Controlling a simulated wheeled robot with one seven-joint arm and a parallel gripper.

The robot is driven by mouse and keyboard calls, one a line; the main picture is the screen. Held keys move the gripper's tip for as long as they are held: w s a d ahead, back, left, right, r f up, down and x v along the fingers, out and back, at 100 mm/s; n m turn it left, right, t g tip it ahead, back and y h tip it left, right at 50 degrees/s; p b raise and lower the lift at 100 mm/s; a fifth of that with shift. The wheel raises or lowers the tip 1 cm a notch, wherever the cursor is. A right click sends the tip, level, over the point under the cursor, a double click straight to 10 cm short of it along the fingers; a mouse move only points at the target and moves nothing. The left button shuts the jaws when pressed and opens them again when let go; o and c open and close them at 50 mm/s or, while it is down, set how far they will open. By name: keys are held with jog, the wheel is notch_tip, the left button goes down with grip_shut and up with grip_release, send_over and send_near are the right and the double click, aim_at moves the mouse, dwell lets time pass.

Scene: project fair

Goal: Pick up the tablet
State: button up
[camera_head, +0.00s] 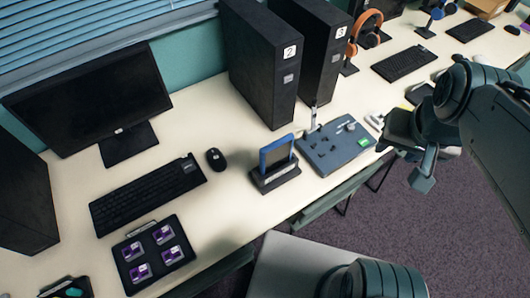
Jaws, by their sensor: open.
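The tablet (277,152), with a blue frame and a dark screen, stands upright in a dark dock (276,178) near the front edge of the desk. My gripper (405,163) is at the right of the picture, over the desk's front edge, well to the right of the tablet and apart from it. It is open and seen from the side; nothing shows between its fingers. The lower part of the tablet is hidden in the dock.
A grey control panel (336,146) lies between the tablet and my gripper. Two black towers (262,62) stand behind. A mouse (216,159), keyboard (148,194) and black tray (150,285) with purple pieces are to the left. Carpeted floor lies in front.

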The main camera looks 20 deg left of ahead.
jog(key=w+a+f+m+g+b, duration=0.25)
jog(key=w+a+f, duration=0.25)
jog(key=w+a, duration=0.4)
jog(key=m+g+b, duration=0.1)
jog(key=m+b, duration=0.2)
jog(key=m, duration=0.2)
send_over(277, 142)
notch_tip(277, 142, down, 8)
jog(key=f, duration=0.8)
jog(key=shift+s+a+f, duration=0.15)
jog(key=shift+s+f, duration=0.05)
jog(key=shift+s, duration=0.05)
jog(key=shift+w+f+p, duration=0.15)
jog(key=shift+f+p, duration=0.1)
jog(key=shift+f, duration=1.2)
jog(key=shift+w+f+p, duration=0.1)
jog(key=shift+f+p, duration=0.15)
jog(key=shift+f, duration=1.15)
grip_shut()
